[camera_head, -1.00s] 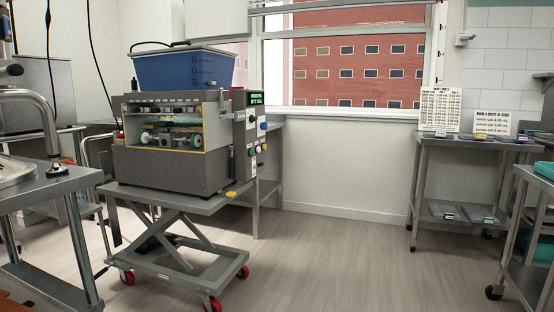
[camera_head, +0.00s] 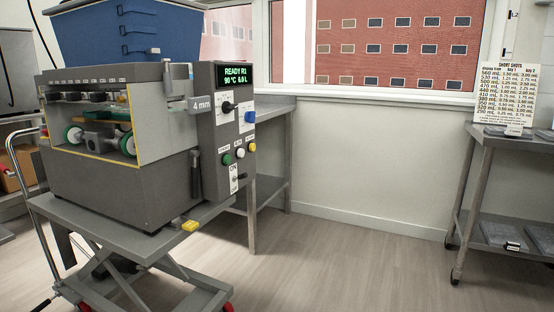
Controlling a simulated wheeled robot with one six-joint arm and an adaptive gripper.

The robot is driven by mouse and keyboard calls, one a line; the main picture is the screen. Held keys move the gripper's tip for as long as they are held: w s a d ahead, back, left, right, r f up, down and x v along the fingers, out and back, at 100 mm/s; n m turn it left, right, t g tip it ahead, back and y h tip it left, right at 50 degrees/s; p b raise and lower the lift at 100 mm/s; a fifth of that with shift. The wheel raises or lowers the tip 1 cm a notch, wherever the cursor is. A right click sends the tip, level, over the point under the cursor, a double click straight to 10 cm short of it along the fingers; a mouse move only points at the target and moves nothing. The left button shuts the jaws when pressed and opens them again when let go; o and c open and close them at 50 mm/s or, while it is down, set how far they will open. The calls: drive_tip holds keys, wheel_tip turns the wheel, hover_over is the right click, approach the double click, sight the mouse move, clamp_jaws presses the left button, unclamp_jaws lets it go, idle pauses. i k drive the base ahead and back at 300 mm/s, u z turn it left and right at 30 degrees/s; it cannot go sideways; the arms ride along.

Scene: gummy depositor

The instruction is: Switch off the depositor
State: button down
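The depositor (camera_head: 120,185) is a grey machine with a blue hopper (camera_head: 130,35) on top, standing on a grey lift cart. Its control panel (camera_head: 225,130) faces right of centre. The lit display (camera_head: 236,75) reads "READY R1" and "90 °C 6.0 L". Below it are a black knob (camera_head: 229,107), a blue knob (camera_head: 250,116), and green, white and yellow buttons. A small white switch plate (camera_head: 233,178) marked "ON" sits under the buttons; its lever position is too small to tell. My gripper is not in view.
The wheeled lift cart (camera_head: 108,239) has a yellow piece (camera_head: 190,226) at its edge. A metal table (camera_head: 270,104) stands behind the machine. A side table (camera_head: 490,143) with a "SHORT SHOTS" chart (camera_head: 507,93) is at right. The floor between them is clear.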

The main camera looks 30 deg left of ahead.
sight(241, 175)
drive_tip(key=u, duration=0.45)
drive_tip(key=i, duration=1.1)
drive_tip(key=u, duration=1.3)
drive_tip(key=i, duration=0.4)
drive_tip(key=u, duration=0.25)
